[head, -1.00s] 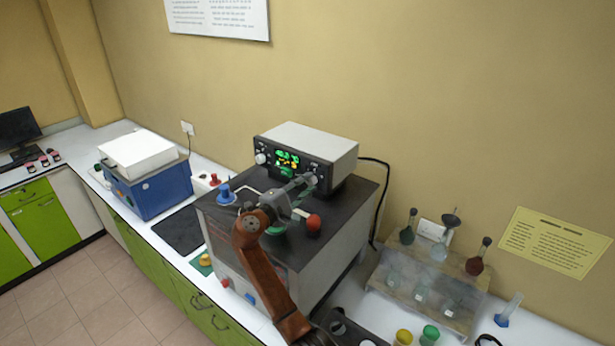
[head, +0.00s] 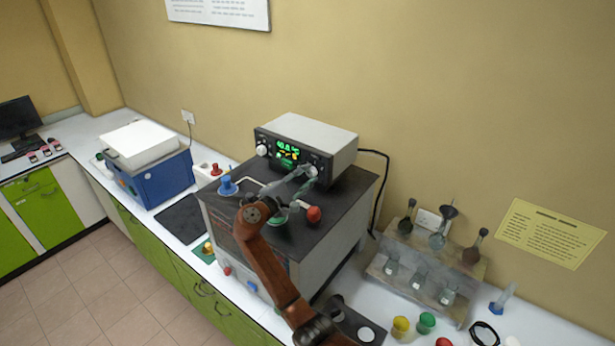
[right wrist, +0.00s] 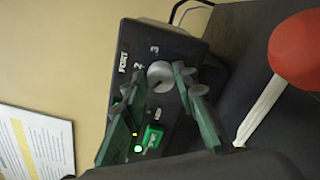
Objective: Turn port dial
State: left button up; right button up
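The control box (head: 318,138) with a green-lit display stands on the dark-topped machine. In the right wrist view, the pale round port dial (right wrist: 160,75) sits on its black front panel beside the "PORT" label and numbers. My right gripper (head: 306,182) reaches up to the right part of that panel. In the right wrist view its green-grey fingers (right wrist: 165,86) are spread, one on each side of the dial; I cannot tell if they touch it. In the head view the gripper largely hides the dial. My left gripper is not in view.
A red ball-shaped knob (head: 314,214) on a pale rod is close to my right gripper. A blue knob (head: 228,185) and another white knob (head: 262,150) are left. A flask rack (head: 425,262) stands right. A blue box (head: 155,180) is further left.

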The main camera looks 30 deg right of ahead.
jog(key=o, duration=0.4)
jog(key=shift+c, duration=0.2)
jog(key=v, duration=1.2)
